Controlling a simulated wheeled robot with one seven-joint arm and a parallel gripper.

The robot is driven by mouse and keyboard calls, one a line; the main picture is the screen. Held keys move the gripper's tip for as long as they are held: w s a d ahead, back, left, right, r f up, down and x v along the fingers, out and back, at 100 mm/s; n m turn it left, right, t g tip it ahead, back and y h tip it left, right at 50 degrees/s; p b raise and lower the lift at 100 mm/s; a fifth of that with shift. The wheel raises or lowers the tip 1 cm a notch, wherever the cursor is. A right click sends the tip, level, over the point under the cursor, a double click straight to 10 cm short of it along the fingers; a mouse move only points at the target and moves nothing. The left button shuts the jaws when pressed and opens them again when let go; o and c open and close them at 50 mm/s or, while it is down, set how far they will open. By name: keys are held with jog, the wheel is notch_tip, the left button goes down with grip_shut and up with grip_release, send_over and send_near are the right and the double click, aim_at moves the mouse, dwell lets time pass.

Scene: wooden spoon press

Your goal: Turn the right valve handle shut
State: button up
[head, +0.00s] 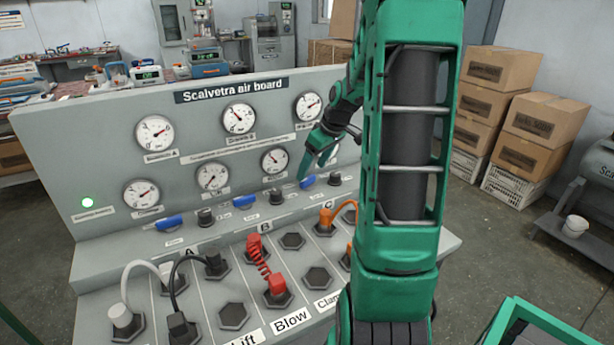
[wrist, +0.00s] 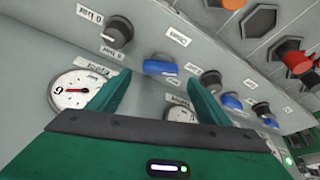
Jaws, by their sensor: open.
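The right valve handle (head: 307,183) is a blue bar on the sloping lower front of the grey air board, partly hidden by my gripper in the head view. It lies lengthwise along the row and shows clearly in the wrist view (wrist: 160,68). My gripper (head: 314,172) is open and empty, pointing down at the handle. In the wrist view the handle appears between and just beyond the two green fingertips (wrist: 157,80). I cannot tell whether either finger touches it.
Dark knobs stand on both sides of the handle, one to its left (head: 277,196) and one to its right (head: 335,179). The middle (head: 244,201) and left (head: 170,222) blue handles share the row. Gauges (head: 275,160) rise behind; hoses and sockets lie in front.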

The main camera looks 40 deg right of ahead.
aim_at(307, 178)
jog(key=shift+x, duration=2.05)
jog(key=c, duration=1)
jog(key=shift+a+m+h, duration=0.15)
jog(key=shift+m+h, duration=0.75)
jog(key=shift+m, duration=1.3)
jog(key=shift+c, duration=0.2)
jog(key=o, duration=1)
jog(key=shift+o, duration=0.2)
jog(key=v, duration=1)
jog(key=shift+r, duration=0.4)
